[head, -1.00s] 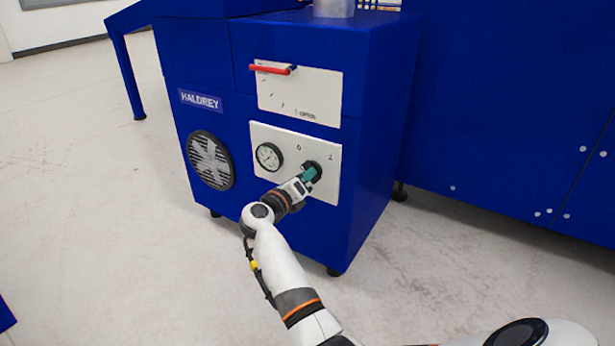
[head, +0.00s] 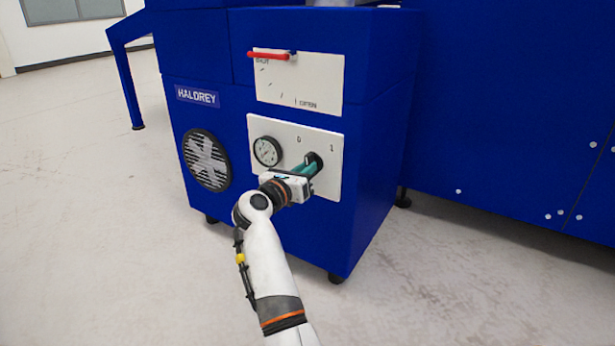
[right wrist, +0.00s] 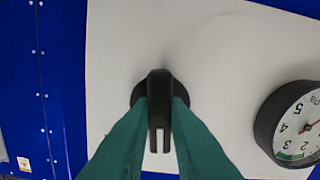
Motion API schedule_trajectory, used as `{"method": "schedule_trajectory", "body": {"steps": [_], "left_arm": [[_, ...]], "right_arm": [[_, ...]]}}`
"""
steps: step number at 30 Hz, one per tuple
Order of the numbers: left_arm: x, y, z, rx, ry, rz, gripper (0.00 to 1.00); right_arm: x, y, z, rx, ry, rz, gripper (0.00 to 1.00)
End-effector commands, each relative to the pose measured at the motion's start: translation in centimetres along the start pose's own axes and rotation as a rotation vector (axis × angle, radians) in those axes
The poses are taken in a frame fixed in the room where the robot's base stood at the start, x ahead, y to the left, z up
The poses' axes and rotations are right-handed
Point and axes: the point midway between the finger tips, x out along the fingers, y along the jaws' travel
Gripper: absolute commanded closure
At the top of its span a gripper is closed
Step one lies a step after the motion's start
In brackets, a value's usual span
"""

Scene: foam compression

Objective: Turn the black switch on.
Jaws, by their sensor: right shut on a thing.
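The black switch (head: 315,158) sits on the right part of a white panel (head: 323,187) on the front of the blue machine, below the marks 0 and 1. My right gripper (head: 309,168) is at the switch, its green fingers shut on the knob from both sides. In the right wrist view the switch (right wrist: 156,88) stands between the two green fingertips (right wrist: 159,108), its bar upright in that picture. The fingers partly cover the switch in the head view, and I cannot tell which mark it points to. My left gripper is not in view.
A round gauge (head: 267,152) is left of the switch; it also shows in the right wrist view (right wrist: 292,122). Above is a panel with a red lever (head: 268,55). A fan grille (head: 207,160) is at the left. The floor (head: 120,240) in front is clear.

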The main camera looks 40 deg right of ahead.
Motion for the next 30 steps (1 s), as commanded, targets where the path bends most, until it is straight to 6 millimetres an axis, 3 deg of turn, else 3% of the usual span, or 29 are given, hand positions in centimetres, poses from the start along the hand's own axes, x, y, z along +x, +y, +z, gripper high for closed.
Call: {"method": "schedule_trajectory", "body": {"steps": [21, 29, 30], "left_arm": [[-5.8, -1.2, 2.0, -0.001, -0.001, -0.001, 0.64], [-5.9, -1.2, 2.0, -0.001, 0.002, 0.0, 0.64], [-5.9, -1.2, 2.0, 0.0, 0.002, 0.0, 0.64]], "right_arm": [[-0.1, -0.1, 0.4, 0.381, -0.001, -0.002, 1.0], [-0.1, -0.1, 0.1, 0.829, -0.004, 0.0, 1.0], [-0.1, -0.1, 0.1, 0.874, -0.004, -0.001, 0.84]]}}
